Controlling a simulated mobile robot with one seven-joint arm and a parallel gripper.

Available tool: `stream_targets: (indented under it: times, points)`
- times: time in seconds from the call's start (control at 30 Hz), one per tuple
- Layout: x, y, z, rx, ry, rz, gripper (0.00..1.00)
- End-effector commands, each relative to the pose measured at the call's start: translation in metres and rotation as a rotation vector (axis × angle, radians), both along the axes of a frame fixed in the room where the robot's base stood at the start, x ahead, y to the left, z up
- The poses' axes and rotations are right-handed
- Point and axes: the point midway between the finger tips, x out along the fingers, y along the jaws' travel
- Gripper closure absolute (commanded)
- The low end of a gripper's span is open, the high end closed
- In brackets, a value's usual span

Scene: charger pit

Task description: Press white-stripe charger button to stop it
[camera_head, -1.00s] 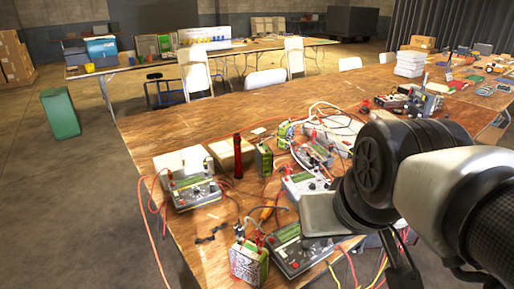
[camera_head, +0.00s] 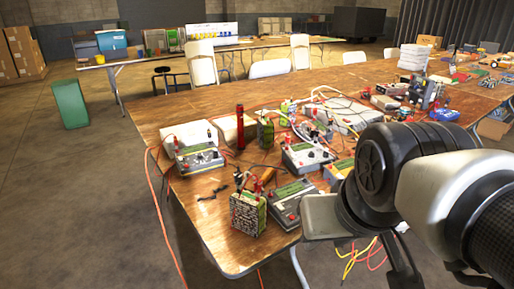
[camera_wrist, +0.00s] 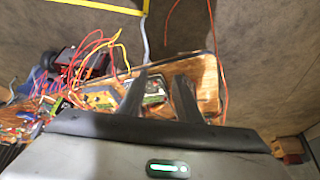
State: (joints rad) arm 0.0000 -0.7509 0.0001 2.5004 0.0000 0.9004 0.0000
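Several box-shaped chargers with green display strips stand on the wooden table. One charger (camera_head: 198,157) is at the left with a pale front, one (camera_head: 306,157) is in the middle, and a darker one (camera_head: 292,203) is near the front corner. In the head view the fingertips are hidden.
A green-and-grey battery (camera_head: 248,212) stands beside the front charger. A red flashlight (camera_head: 240,127) stands upright behind. Red and yellow cables (camera_head: 358,258) hang off the table (camera_head: 222,238).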

Motion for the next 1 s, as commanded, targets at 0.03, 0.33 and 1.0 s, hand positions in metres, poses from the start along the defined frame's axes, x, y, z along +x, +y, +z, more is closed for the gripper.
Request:
stream_targets:
  times: [0.03,0.33,1.0]
  points:
    - [0.0004,0.0,-0.0003,0.0,0.0,0.0,0.69]
    - [0.0002,0.0,-0.0004,0.0,0.0,0.0,1.0]
    - [0.0002,0.0,-0.0004,0.0,0.0,0.0,1.0]
